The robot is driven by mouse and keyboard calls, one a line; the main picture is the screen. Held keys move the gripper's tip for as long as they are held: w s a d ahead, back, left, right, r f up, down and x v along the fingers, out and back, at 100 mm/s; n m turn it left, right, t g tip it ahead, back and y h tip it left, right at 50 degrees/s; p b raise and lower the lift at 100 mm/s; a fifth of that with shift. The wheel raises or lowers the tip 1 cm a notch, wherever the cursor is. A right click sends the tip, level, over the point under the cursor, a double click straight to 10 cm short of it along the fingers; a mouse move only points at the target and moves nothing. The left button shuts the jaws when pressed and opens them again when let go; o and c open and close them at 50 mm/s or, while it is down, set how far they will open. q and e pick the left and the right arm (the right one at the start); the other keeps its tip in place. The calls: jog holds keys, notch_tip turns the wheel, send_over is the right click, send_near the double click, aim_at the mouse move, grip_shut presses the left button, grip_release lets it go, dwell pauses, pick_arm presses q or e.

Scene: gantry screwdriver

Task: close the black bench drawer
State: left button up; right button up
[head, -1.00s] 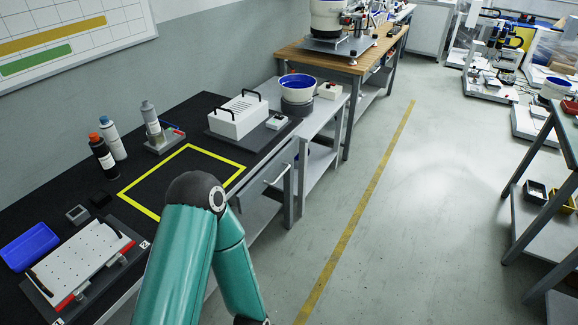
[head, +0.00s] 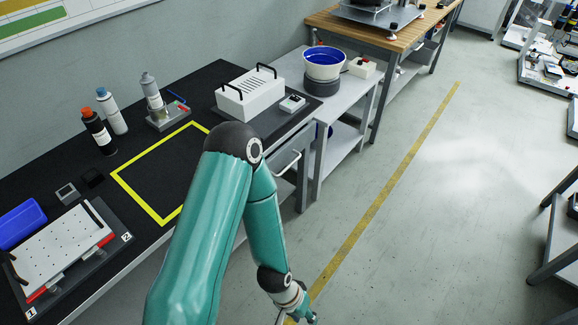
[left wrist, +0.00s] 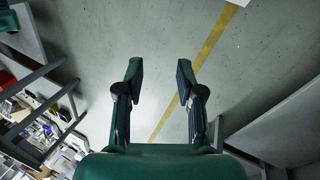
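The black-topped bench (head: 60,160) runs along the wall at the left. A grey drawer front with a pale bar handle (head: 289,163) shows under its right end, partly hidden behind my left arm. I cannot tell how far the drawer stands out. My left gripper (head: 298,318) hangs over the floor at the bottom edge of the head view, apart from the handle and partly cut off. In the left wrist view its two fingers (left wrist: 160,75) are spread, with only bare floor between them. My right gripper is not in view.
On the bench are a white box with black handles (head: 250,95), several bottles (head: 113,112), a perforated plate (head: 62,243) and a blue bin (head: 20,222). A grey side table with a blue-lined bowl (head: 324,62) stands beyond. The floor around the yellow line (head: 385,188) is clear.

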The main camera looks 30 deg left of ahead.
pick_arm(q)
jog(key=m+t+y+b, duration=1.4)
jog(key=y+b, duration=0.3)
jog(key=b, duration=0.7)
send_near(288, 166)
jog(key=shift+h, duration=0.3)
jog(key=b+x, duration=0.2)
jog(key=x, duration=0.8)
jog(key=shift+a+f, duration=0.1)
jog(key=shift+f, duration=0.1)
grip_shut()
